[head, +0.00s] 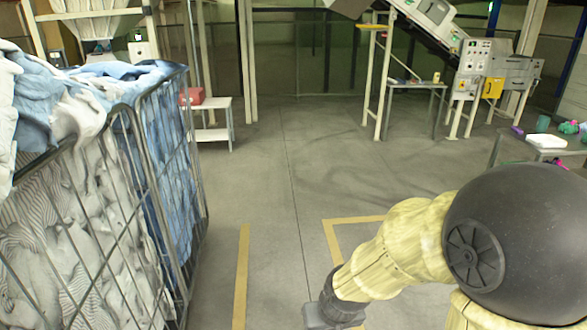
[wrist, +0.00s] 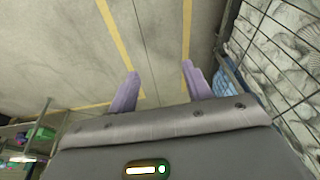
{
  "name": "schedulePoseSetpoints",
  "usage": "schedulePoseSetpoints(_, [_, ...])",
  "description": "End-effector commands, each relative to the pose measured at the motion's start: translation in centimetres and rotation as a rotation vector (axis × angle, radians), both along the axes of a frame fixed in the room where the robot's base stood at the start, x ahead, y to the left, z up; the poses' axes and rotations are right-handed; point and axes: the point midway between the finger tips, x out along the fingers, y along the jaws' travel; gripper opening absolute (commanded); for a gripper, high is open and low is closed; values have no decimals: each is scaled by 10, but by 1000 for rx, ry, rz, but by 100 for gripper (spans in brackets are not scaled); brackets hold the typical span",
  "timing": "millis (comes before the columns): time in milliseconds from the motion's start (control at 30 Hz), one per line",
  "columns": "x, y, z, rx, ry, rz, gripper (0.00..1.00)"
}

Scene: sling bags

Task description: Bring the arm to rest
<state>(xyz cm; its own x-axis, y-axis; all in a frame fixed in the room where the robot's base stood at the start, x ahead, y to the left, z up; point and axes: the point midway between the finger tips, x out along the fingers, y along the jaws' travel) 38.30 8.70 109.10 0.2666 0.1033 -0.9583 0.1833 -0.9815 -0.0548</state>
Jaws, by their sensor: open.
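My gripper (wrist: 160,85) shows in the wrist view with its two purple fingers spread apart. Nothing is between them, only the grey floor with yellow lines beyond. In the head view my arm is at the lower right, bent, with its far end low near the bottom edge. The fingers are not visible in the head view.
A wire cage cart (head: 135,150) full of white and blue cloth stands at the left; its mesh also shows at right in the wrist view (wrist: 265,60). A table (head: 515,148) with small items stands at the right. The middle floor is clear.

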Motion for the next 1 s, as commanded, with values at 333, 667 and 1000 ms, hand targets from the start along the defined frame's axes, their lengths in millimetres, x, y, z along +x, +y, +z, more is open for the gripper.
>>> schedulePoseSetpoints(333, [-36,-86,23,-60,47,-182,50])
schedulePoseSetpoints(667, [-36,-88,23,-60,49,-183,50])
schedulePoseSetpoints(1000, [-36,-87,23,-60,49,-183,38])
